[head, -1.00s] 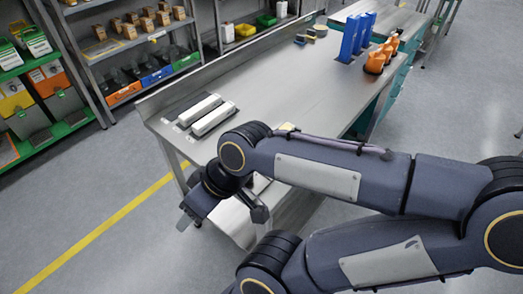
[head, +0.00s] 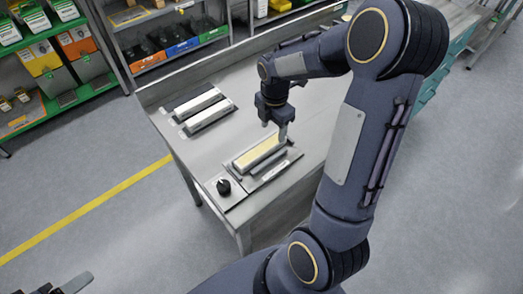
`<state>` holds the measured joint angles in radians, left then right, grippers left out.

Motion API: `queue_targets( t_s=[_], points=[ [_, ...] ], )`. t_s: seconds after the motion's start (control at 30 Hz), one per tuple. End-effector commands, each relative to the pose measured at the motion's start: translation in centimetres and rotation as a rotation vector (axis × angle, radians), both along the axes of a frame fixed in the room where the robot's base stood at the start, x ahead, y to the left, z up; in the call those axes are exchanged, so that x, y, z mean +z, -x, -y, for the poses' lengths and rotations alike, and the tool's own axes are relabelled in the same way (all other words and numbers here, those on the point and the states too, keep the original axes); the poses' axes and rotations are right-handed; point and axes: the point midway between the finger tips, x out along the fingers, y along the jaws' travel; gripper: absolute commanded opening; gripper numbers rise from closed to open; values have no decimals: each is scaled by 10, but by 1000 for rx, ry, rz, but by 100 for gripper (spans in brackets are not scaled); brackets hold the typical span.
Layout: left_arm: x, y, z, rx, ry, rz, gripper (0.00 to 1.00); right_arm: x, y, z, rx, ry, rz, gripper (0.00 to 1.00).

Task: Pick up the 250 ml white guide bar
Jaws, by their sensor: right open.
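Two long white bars lie side by side on dark bases on the steel bench, the far one (head: 197,103) and the near one (head: 208,117). A cream-topped bar (head: 259,153) sits in a plate fixture (head: 284,168) nearer the bench's front corner. I cannot read any volume marks, so I cannot tell which is the 250 ml guide bar. My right gripper (head: 275,127) is open, pointing down above the far end of the cream-topped bar; whether it touches is unclear. Dark parts at the bottom left edge look like my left gripper (head: 62,286), mostly cut off.
A black knob (head: 223,186) stands on a plate at the bench (head: 190,146) corner, left of the fixture. Shelves with coloured bins (head: 183,48) stand behind the bench. My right arm covers much of the bench's right side. Bare bench lies between the white bars and the fixture.

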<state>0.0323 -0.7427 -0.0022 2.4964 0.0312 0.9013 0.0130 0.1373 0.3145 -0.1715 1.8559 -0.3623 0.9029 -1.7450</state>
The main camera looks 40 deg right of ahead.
Motion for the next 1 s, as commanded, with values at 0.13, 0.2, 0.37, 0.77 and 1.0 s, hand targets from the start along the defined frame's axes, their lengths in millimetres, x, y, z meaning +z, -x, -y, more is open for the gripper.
queue_targets(
  t_s=[0.13,0.2,0.37,0.77,1.0],
  points=[
    [8,0,0,0,0,0,61,-20,3,-3,0,-1,-6,56],
    [10,0,0,0,0,0,61,-32,3,-4,-1,0,-6,56],
    [10,0,0,0,0,0,61,-47,3,-4,-2,-1,-1,56],
    [10,0,0,0,0,0,61,-49,2,-4,-3,-1,1,37],
    [10,0,0,0,0,0,61,-49,2,-4,-3,-1,1,5]
  ],
)
